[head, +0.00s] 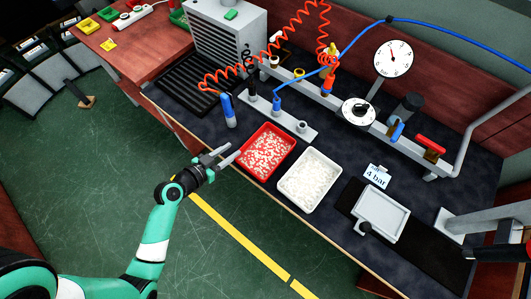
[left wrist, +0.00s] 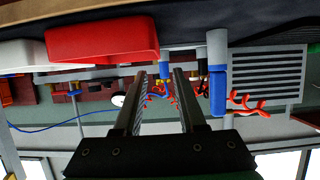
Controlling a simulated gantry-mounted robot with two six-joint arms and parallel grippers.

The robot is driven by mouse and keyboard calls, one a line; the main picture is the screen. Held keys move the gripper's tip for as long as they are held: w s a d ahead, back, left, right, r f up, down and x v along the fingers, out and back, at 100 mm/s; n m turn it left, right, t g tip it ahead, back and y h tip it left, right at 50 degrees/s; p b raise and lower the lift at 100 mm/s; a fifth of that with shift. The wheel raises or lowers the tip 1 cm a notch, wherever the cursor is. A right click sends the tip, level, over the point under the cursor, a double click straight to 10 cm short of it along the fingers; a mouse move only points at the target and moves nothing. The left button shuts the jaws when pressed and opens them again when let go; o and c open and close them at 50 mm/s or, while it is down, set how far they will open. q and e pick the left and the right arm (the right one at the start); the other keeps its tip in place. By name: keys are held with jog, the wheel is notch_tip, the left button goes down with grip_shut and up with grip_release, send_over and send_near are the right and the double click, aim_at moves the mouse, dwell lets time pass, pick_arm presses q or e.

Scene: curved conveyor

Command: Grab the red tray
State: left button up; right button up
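The red tray (head: 252,170) lies on the dark workbench, filled with small pale pieces. Beside it on the right is a white tray (head: 294,196) with similar pale contents. My left gripper (head: 232,152) is at the left edge of the red tray, its two fingers apart with nothing between them. In the left wrist view, which is upside down, the red tray (left wrist: 100,42) shows to the left of the open fingers (left wrist: 162,76), not between them. My right gripper is not seen.
A blue-handled tool (head: 228,110) stands just behind the red tray, near a grey fixture strip (head: 290,122) with a blue hose. Red coiled hose (head: 265,58) hangs above the bench. The floor in front is clear.

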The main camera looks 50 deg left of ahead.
aim_at(250, 139)
pick_arm(q)
jog(key=b+x, duration=0.1)
jog(key=x, duration=0.5)
jog(key=b+x, duration=0.1)
jog(key=x, duration=0.3)
jog(key=shift+w+d+f+b, duration=0.1)
jog(key=shift+d+f+b, duration=0.05)
jog(key=shift+b, duration=0.2)
jog(key=shift+w, duration=0.4)
jog(key=shift+s, duration=0.1)
grip_shut()
dwell(0.4)
